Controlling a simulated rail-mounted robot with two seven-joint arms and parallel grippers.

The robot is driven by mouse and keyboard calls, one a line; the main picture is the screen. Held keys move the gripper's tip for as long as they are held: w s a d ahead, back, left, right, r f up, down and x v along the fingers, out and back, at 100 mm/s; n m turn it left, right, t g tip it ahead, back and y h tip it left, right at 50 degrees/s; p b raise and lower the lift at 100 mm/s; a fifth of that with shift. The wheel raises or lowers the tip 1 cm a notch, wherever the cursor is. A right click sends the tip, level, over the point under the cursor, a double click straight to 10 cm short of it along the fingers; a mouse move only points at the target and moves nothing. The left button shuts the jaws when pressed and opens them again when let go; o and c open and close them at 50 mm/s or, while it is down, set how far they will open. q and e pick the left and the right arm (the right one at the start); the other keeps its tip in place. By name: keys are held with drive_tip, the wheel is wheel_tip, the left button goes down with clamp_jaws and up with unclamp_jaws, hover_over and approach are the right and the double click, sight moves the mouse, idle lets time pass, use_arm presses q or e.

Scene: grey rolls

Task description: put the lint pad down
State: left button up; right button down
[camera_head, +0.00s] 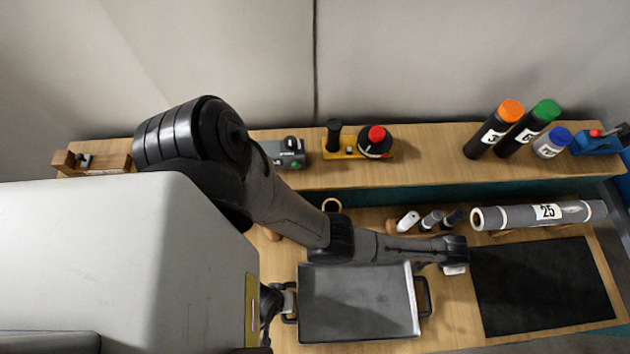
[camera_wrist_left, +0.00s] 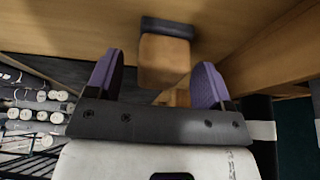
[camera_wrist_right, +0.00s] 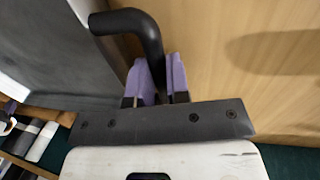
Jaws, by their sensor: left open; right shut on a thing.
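A wooden block with a dark cap (camera_wrist_left: 165,62), which looks like the lint pad, is between the purple fingers of my left gripper (camera_wrist_left: 158,75) in the left wrist view. The fingers are open, with a gap visible on the left of the block. I cannot tell what it rests on. In the head view the left gripper (camera_head: 456,268) is beyond the tray's far right corner, and I cannot make out the block there. My right gripper (camera_wrist_right: 157,82) is shut on the black handle (camera_wrist_right: 148,35) of the grey tray (camera_head: 358,305), at its left side in the head view.
A dark mat (camera_head: 540,285) lies right of the tray. A long grey roll marked 25 (camera_head: 580,211) lies behind it. Several short rolls (camera_head: 408,221) sit behind my left wrist. The raised back shelf (camera_head: 430,165) holds bottles and tools.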

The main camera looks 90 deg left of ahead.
use_arm(q)
drive_tip(key=shift+w+f, duration=0.1)
drive_tip(key=shift+f, duration=0.05)
drive_tip(key=c, duration=1.1)
